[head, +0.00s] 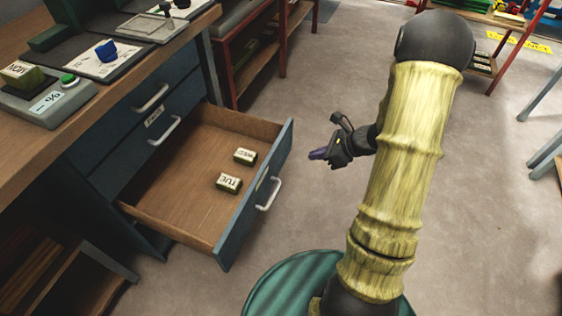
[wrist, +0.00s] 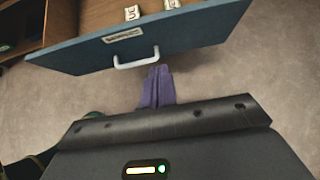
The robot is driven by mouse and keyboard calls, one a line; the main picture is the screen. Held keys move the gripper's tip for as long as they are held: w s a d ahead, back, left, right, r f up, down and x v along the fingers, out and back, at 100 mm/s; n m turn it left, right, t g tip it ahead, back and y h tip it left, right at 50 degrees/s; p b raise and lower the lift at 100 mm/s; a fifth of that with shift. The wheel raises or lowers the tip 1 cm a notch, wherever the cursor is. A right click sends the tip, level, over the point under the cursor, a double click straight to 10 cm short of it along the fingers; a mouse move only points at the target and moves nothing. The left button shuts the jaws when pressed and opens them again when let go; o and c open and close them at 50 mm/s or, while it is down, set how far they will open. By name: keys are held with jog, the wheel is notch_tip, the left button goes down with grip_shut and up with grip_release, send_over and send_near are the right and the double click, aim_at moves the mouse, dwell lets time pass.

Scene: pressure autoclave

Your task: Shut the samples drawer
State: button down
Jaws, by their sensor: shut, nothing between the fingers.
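The samples drawer (head: 255,222) is pulled far out of the blue cabinet below the wooden bench in the head view. Its blue front has a pale bar handle (head: 269,194).
Two shut drawers with handles, the upper one (head: 152,97) and the one below (head: 165,131), sit above the open drawer. The wooden bench top (head: 150,80) carries a button box (head: 50,98) and a blue object (head: 106,50). The floor (head: 300,80) right of the drawer is clear.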

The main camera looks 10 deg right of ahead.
jog(key=b, duration=0.5)
send_near(272, 160)
jog(key=x, duration=0.5)
jog(key=shift+d+f, duration=0.25)
jog(key=shift+f, duration=0.2)
jog(key=shift+w+a+r, duration=0.1)
jog(key=shift+w+a, duration=0.2)
jog(key=shift+a, duration=0.2)
